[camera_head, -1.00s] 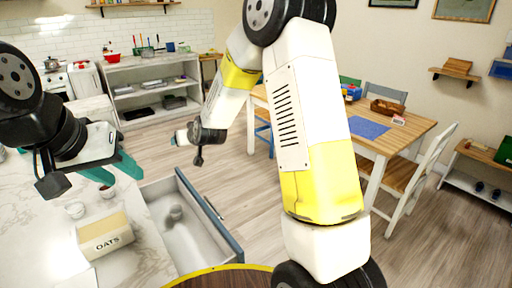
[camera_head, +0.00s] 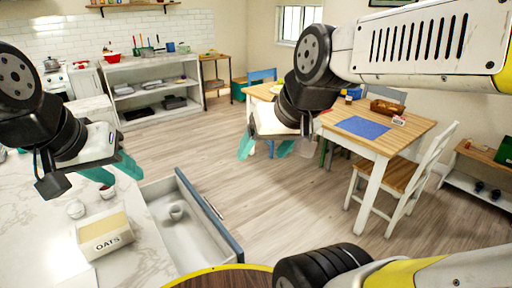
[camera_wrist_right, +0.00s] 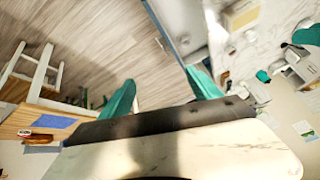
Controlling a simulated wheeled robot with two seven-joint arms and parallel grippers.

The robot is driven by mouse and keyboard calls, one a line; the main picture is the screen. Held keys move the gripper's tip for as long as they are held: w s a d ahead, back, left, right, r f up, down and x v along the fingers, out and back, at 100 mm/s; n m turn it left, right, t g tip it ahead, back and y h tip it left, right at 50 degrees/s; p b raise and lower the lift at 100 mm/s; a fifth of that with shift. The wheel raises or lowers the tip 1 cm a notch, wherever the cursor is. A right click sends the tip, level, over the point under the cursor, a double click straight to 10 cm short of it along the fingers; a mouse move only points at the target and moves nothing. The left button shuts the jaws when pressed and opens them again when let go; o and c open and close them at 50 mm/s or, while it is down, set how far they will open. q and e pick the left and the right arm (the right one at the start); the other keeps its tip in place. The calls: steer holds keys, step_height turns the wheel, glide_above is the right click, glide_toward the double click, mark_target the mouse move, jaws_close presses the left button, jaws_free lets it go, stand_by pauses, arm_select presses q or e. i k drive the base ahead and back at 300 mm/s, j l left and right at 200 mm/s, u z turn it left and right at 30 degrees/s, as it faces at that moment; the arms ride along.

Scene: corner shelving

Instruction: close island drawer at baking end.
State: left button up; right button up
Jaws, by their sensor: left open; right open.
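In the right wrist view the drawer front shows as a dark strip (camera_wrist_right: 166,30) at the top. My right gripper (camera_head: 277,149) is open and empty, in the air to the right of the drawer and apart from it; its teal fingers also show in the wrist view (camera_wrist_right: 161,95). My left gripper (camera_head: 117,176) is open and empty above the island top.
A wooden table (camera_head: 400,134) with a blue mat and chairs stands to the right. Open floor (camera_head: 275,210) lies between drawer and table.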

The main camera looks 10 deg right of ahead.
mark_target(197, 241)
steer(key=i+l+u, duration=0.1)
steer(key=l, duration=0.35)
steer(key=i+l+u, duration=0.1)
steer(key=l, duration=0.35)
steer(key=i+l+u, duration=0.1)
steer(key=l, duration=0.4)
steer(key=i+l+u, duration=0.1)
steer(key=l, duration=0.35)
steer(key=l+u, duration=0.1)
steer(key=u, duration=0.75)
steer(key=i+j+z, duration=0.1)
steer(key=z, duration=0.4)
steer(key=i, duration=0.1)
